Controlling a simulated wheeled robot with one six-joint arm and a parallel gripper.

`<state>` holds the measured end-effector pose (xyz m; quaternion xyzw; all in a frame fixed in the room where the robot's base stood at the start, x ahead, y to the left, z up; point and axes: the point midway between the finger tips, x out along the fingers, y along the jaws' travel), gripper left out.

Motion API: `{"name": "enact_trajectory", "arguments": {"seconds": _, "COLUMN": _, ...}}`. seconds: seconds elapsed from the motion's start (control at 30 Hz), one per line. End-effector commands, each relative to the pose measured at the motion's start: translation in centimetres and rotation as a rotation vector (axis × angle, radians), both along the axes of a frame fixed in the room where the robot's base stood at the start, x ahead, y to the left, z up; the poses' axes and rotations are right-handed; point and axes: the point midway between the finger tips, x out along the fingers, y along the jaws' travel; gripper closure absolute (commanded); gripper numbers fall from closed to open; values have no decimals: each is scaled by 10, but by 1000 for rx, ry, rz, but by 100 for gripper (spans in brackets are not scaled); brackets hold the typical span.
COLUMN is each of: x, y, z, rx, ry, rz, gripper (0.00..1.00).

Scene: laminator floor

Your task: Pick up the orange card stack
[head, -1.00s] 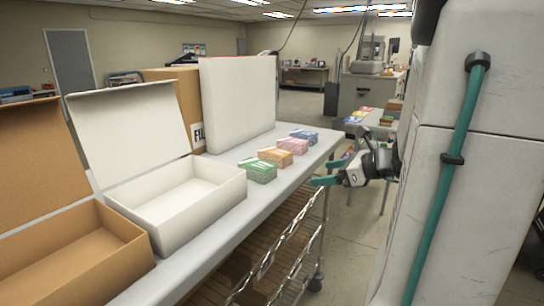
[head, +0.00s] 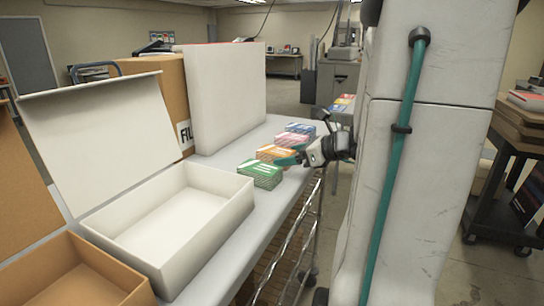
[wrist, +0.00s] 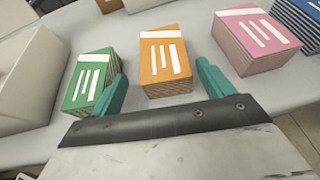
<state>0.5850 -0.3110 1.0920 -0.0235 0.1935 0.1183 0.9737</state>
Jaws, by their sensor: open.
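The orange card stack (head: 272,153) sits on the grey table in a row with other stacks, between the green and pink ones. In the wrist view the orange stack (wrist: 165,62) lies just ahead of my gripper (wrist: 163,92), roughly centred between its two teal fingers. My gripper (head: 300,152) is open and empty at the table's right edge in the head view. The left finger is close to the green card stack (wrist: 89,82); I cannot tell if they touch. The head view partly hides the orange stack behind a finger.
The green stack (head: 261,174) is nearest, and pink (head: 290,139) and blue (head: 301,129) stacks stand farther back. An open white box (head: 165,215) and an open brown box (head: 75,290) are at the left.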

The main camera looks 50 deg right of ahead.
Motion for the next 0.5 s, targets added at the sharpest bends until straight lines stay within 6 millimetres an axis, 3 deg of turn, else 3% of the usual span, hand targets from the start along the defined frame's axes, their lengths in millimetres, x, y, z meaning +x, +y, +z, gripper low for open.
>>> {"name": "enact_trajectory", "arguments": {"seconds": 0.3, "x": 42, "y": 5, "z": -13, "rx": 2, "ry": 2, "rz": 1, "gripper": 20}}
{"name": "enact_trajectory", "arguments": {"seconds": 0.5, "x": 56, "y": 9, "z": -18, "rx": 0, "ry": 1, "rz": 1, "gripper": 20}}
